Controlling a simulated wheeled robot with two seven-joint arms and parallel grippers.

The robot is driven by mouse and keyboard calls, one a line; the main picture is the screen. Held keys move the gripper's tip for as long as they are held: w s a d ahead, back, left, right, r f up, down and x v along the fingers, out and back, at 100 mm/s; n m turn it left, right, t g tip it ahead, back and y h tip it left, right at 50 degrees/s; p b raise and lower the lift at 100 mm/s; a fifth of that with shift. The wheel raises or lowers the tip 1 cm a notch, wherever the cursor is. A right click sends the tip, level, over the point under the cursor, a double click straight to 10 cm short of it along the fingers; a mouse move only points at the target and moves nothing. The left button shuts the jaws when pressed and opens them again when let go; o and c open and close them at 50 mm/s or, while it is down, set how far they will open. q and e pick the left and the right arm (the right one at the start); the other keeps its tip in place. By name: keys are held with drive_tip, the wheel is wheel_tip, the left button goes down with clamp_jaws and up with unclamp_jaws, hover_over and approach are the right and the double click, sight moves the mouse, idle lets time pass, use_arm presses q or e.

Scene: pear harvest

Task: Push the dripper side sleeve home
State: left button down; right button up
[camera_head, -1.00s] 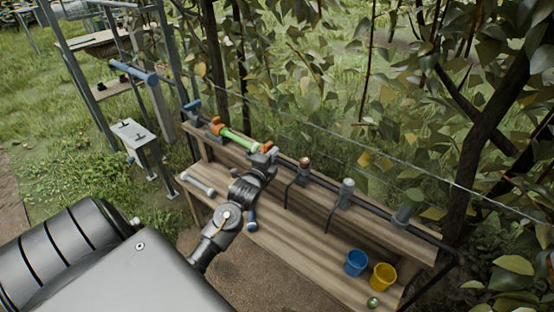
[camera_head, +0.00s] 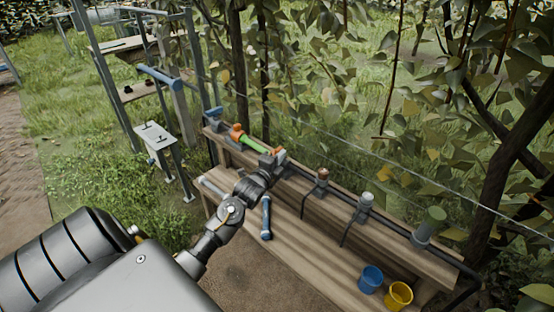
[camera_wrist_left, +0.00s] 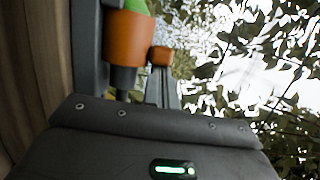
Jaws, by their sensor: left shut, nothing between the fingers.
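The dripper is a green tube (camera_head: 253,144) lying along the upper rail of the wooden bench, with an orange sleeve (camera_head: 236,132) at its far left end and another orange sleeve (camera_head: 278,150) at its near right end. My left gripper (camera_head: 271,159) is shut and empty, right by the near sleeve; I cannot tell if it touches. In the left wrist view, an orange sleeve (camera_wrist_left: 128,38) fills the upper middle, with part of the green tube (camera_wrist_left: 136,5) above and a smaller orange part (camera_wrist_left: 160,56) to its right. My right gripper is not in view.
A dark pipe with upright fittings, one topped reddish (camera_head: 323,174), one grey (camera_head: 366,200) and one green (camera_head: 436,214), runs along the bench (camera_head: 290,237). Blue bucket (camera_head: 371,278) and yellow bucket (camera_head: 398,295) stand on it. A blue-ended tool (camera_head: 266,217) lies beside my arm. Branches hang behind.

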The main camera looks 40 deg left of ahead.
use_arm(q)
drive_tip(key=shift+a+r, duration=0.1)
drive_tip(key=shift+a, duration=0.1)
drive_tip(key=shift+d, duration=0.25)
drive_tip(key=d+p, duration=0.2)
drive_tip(key=d, duration=0.1)
drive_tip(key=shift+s+d, duration=0.1)
drive_tip(key=shift+d, duration=0.3)
drive_tip(key=s+d, duration=0.2)
drive_tip(key=s, duration=0.8)
drive_tip(key=shift+b, duration=0.3)
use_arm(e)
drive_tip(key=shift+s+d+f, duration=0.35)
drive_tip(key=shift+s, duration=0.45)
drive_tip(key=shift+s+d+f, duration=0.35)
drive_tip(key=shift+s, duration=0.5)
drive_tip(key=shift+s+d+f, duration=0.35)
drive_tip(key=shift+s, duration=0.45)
use_arm(q)
drive_tip(key=shift+w, duration=0.1)
